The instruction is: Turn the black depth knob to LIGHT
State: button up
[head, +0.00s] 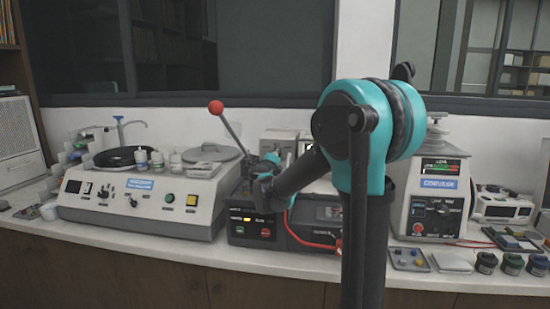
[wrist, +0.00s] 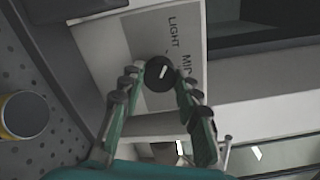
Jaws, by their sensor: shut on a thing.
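The black depth knob (wrist: 155,82) sits on a pale panel in the wrist view. A short white pointer mark shows on its face, on the side toward the printed words LIGHT (wrist: 175,32) and MID (wrist: 187,64). I cannot tell exactly which word the mark points to. My gripper (wrist: 158,76) has its teal and grey fingers on either side of the knob and is shut on it. In the head view my arm covers the middle of the bench, and the knob cannot be made out there.
A red-balled lever (head: 216,107) rises behind my arm in the head view. A grey polishing machine (head: 140,205) stands left. A yellow-rimmed cup (wrist: 24,115) is at the wrist view's left.

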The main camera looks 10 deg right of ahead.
dwell(0.3)
jog(key=o, duration=1.2)
jog(key=shift+c, duration=0.2)
jog(key=shift+s, duration=0.1)
jog(key=v, duration=1.2)
